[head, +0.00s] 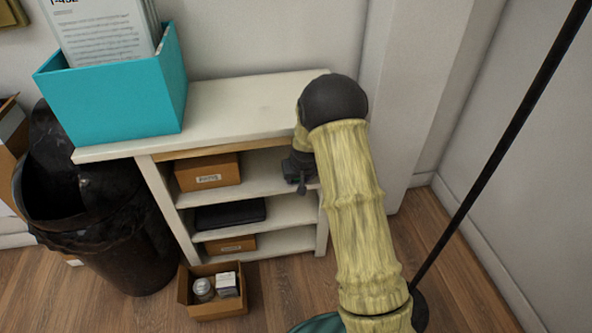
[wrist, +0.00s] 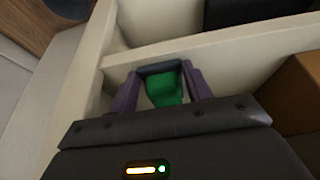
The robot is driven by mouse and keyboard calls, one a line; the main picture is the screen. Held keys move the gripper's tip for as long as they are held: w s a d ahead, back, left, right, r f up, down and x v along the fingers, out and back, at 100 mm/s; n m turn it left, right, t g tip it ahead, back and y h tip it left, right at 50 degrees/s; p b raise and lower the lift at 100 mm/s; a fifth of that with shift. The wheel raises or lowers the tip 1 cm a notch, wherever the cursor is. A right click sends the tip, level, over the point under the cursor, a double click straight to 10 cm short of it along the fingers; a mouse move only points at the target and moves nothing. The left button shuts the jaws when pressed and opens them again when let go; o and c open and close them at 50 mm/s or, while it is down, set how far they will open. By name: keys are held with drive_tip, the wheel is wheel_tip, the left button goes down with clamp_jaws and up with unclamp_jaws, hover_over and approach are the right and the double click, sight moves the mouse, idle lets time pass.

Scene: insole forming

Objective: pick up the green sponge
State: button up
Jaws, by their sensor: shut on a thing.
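The green sponge (wrist: 164,90) shows in the wrist view between the two purple fingers of my gripper (wrist: 160,80). My gripper is shut on it. The sponge is at the white shelf unit, near a shelf board and an upright side panel. I cannot tell whether it touches the shelf. In the head view, my gripper (head: 301,183) is at the right end of the upper shelf opening, partly hidden by my arm. The sponge is not visible in the head view.
The white shelf unit (head: 250,100) holds an upper cardboard box (head: 208,173), a black flat item (head: 230,213) and a lower box (head: 231,244). A teal bin (head: 115,100) stands on top. A black trash can (head: 115,235) is left; an open box (head: 212,308) is on the floor.

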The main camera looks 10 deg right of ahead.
drive_tip(key=shift+r, duration=0.1)
drive_tip(key=shift+r+p, duration=0.4)
drive_tip(key=shift+p, duration=0.25)
drive_tip(key=s+p, duration=0.2)
drive_tip(key=s, duration=1.6)
drive_tip(key=shift+f, duration=0.2)
drive_tip(key=shift+o, duration=1.2)
drive_tip(key=shift+c, duration=0.4)
drive_tip(key=w, duration=0.3)
drive_tip(key=w+r, duration=0.1)
drive_tip(key=w, duration=0.1)
